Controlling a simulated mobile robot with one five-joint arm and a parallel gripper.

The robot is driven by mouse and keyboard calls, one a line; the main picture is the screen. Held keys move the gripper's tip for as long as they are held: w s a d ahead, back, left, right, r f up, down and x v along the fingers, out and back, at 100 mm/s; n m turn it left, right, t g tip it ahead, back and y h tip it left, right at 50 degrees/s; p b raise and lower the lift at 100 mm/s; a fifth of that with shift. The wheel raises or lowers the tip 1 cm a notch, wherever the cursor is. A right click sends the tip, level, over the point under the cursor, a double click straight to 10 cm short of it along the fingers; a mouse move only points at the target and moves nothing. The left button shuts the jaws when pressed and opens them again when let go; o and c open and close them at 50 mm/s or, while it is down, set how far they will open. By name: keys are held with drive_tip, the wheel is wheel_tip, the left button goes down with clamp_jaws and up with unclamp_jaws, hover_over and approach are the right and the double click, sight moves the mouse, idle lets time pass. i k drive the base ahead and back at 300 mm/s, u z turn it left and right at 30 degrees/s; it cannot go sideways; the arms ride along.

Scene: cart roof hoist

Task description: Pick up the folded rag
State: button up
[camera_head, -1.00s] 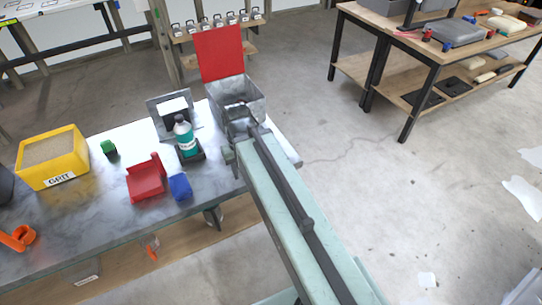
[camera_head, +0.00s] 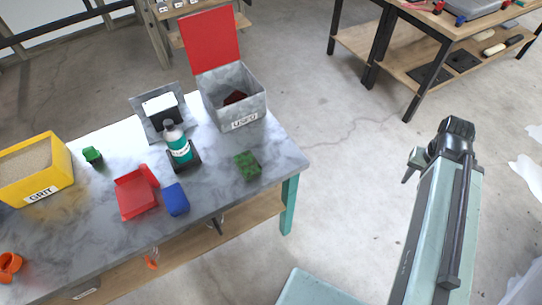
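A flat, mottled green pad (camera_head: 247,165) lies on the grey worktop near its right end and looks like a folded rag. A dark red crumpled cloth (camera_head: 235,98) lies inside the grey metal bin labelled USED (camera_head: 240,120), whose red lid (camera_head: 210,40) stands open. A blue block-like thing (camera_head: 176,199) lies nearer the front edge; I cannot tell if it is cloth. My gripper (camera_head: 413,165) is out over the floor, right of the worktop and apart from everything on it. Its fingers are too unclear to show their opening, and I see nothing held.
A teal-labelled bottle (camera_head: 178,147) stands in a dark holder before a grey stand (camera_head: 160,110). A red tray (camera_head: 135,194), a small green thing (camera_head: 93,156) and the yellow GRIT box (camera_head: 38,172) stand leftward. Another workbench (camera_head: 445,22) is at the back right. Floor between the benches is clear.

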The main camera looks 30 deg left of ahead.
sight(246, 164)
drive_tip(key=k, duration=2.45)
drive_tip(key=u, duration=1.6)
drive_tip(key=i, duration=1.05)
drive_tip(key=z, duration=0.1)
